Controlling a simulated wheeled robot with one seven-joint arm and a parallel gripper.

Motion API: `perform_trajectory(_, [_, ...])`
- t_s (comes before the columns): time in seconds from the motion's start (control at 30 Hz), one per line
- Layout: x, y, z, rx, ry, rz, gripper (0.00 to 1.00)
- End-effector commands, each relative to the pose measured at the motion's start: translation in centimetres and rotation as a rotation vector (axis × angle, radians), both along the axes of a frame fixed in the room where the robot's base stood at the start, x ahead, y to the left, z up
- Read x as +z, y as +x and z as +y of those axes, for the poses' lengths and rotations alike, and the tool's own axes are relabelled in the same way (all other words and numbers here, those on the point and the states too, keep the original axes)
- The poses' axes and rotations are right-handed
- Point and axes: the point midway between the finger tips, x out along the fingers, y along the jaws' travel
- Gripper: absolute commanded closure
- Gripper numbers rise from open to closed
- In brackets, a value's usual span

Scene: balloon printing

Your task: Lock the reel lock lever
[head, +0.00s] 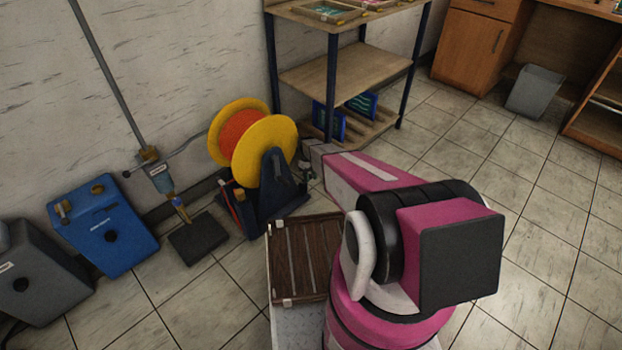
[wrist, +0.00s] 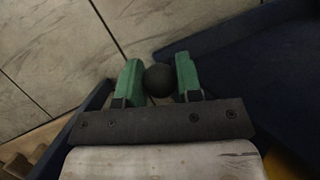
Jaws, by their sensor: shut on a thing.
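The reel (head: 265,150) has yellow flanges and an orange core, and sits on a dark blue stand (head: 277,195) on the floor by the wall. My gripper (wrist: 159,82) is shut on a round black knob (wrist: 160,80), which looks like the end of the reel lock lever. The green fingers sit on both sides of the knob. The lever's shaft is hidden in the wrist view. In the head view my arm reaches to the right side of the stand, and the fingers and lever cannot be made out there.
Dark blue stand plates (wrist: 245,65) flank my gripper closely in the wrist view. A shelf rack (head: 340,80) stands behind the reel. A blue box (head: 104,228) and a dark floor plate (head: 198,238) lie left.

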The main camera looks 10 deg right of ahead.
Motion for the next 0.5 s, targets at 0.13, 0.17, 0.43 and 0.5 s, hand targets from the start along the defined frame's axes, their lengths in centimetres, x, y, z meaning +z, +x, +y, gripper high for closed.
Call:
perform_trajectory(0.13, [-0.02, 0.13, 0.22, -0.001, 0.005, -0.004, 1.00])
perform_trajectory(0.17, [-0.03, 0.14, 0.23, -0.001, 0.006, -0.004, 1.00])
perform_trajectory(0.43, [-0.04, 0.08, 0.15, -0.002, 0.004, -0.003, 0.42])
perform_trajectory(0.5, [-0.05, 0.06, 0.14, -0.001, 0.003, -0.002, 0.42])
